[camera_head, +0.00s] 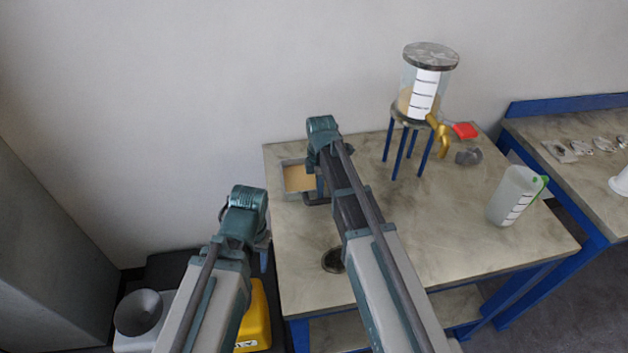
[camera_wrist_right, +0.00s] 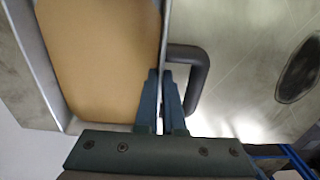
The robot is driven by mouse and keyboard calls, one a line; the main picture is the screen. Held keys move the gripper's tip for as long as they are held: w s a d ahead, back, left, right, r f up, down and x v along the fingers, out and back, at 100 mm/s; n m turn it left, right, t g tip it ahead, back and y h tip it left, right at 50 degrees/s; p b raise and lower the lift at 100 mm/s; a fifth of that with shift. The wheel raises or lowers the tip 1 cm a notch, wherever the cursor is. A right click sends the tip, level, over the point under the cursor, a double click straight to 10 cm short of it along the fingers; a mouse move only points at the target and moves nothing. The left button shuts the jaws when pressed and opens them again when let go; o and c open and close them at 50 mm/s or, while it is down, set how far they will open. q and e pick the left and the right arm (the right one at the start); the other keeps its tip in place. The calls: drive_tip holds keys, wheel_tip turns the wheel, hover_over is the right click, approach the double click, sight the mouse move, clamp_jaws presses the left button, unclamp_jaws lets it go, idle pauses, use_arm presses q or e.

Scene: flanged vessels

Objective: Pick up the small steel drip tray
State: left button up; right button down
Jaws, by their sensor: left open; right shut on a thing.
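The small steel drip tray (camera_head: 293,162) is at the table's back left corner, with tan contents inside. Its steel rim (camera_wrist_right: 36,60) and a dark bent handle (camera_wrist_right: 196,62) on its side fill much of the right wrist view. My right gripper (camera_head: 322,188) is at the tray's right side, its fingers (camera_wrist_right: 165,95) closed at the wall beside the handle; their exact contact is partly hidden. I cannot tell whether the tray is clear of the table. My left gripper (camera_head: 264,258) is open and empty, off the table's left edge.
A clear vessel (camera_head: 424,90) with a brass tap and red handle stands on a blue-legged stand. A measuring jug (camera_head: 514,194) is at right. Yellow and white containers sit low left. The front middle is free.

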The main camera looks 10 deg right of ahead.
drive_tip(key=shift+r, duration=0.15)
idle(0.5)
wheel_tip(320, 180, up, 2)
drive_tip(key=p, duration=0.2)
drive_tip(key=shift+r+p, duration=0.25)
drive_tip(key=shift+p, duration=0.15)
drive_tip(key=shift+r+p, duration=0.4)
drive_tip(key=shift+r, duration=0.05)
drive_tip(key=s, duration=0.5)
drive_tip(key=s+r+p, duration=0.1)
drive_tip(key=s, duration=0.9)
drive_tip(key=shift+s+a+r, duration=0.15)
drive_tip(key=shift+a, duration=0.15)
drive_tip(key=shift+s, duration=0.4)
drive_tip(key=shift+a, duration=0.1)
